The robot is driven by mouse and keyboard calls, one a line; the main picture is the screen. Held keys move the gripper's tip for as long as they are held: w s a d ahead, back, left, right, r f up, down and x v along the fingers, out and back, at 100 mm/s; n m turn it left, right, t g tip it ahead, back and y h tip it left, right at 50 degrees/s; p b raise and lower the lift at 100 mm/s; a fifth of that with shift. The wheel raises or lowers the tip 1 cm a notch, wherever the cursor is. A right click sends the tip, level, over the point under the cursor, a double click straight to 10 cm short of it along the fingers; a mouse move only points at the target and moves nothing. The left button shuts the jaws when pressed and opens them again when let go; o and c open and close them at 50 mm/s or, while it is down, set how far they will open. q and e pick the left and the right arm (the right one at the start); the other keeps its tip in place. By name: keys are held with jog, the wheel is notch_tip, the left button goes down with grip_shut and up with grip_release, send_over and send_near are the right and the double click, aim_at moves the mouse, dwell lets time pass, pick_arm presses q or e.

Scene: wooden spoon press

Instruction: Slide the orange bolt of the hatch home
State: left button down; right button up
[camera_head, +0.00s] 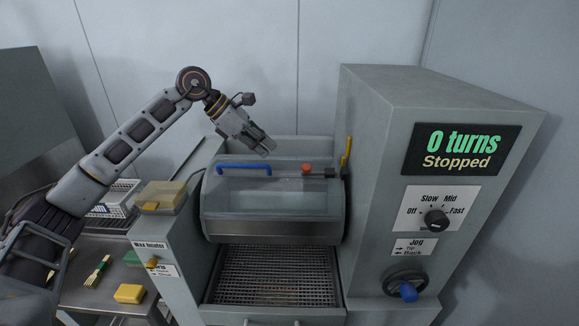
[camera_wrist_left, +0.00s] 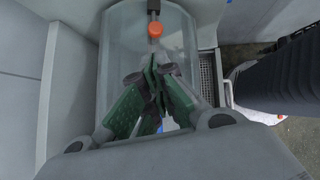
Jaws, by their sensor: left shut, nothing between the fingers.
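The hatch (camera_head: 270,198) is a clear curved cover with a blue handle (camera_head: 243,166) along its top left edge. The orange bolt knob (camera_head: 306,168) sits at the top right of the hatch, on a dark rod (camera_head: 322,172). In the left wrist view the orange knob (camera_wrist_left: 155,30) shows beyond the fingertips, with the dark rod behind it. My left gripper (camera_head: 268,149) is shut and empty, above the hatch, between the blue handle and the orange knob and touching neither. The wrist view shows its green fingers (camera_wrist_left: 156,80) together. My right gripper is not in view.
A tall grey cabinet (camera_head: 380,180) with display, speed knob (camera_head: 436,219) and blue jog handle (camera_head: 408,291) stands right of the hatch. A yellow lever (camera_head: 346,150) rises beside the bolt. A wire grid (camera_head: 275,275) lies below. The wax heater (camera_head: 152,250) is at left.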

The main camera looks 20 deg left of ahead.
aim_at(303, 168)
pick_arm(q)
jog(key=shift+d, duration=0.1)
jog(key=shift+p+x, duration=1.05)
jog(key=shift+x, duration=3.95)
jog(key=shift+w+d, duration=0.1)
jog(key=shift+w+d, duration=0.2)
jog(key=shift+d, duration=0.6)
jog(key=shift+w+d, duration=0.25)
jog(key=shift+d, duration=0.6)
jog(key=shift+a+r, duration=0.1)
jog(key=shift+r, duration=0.05)
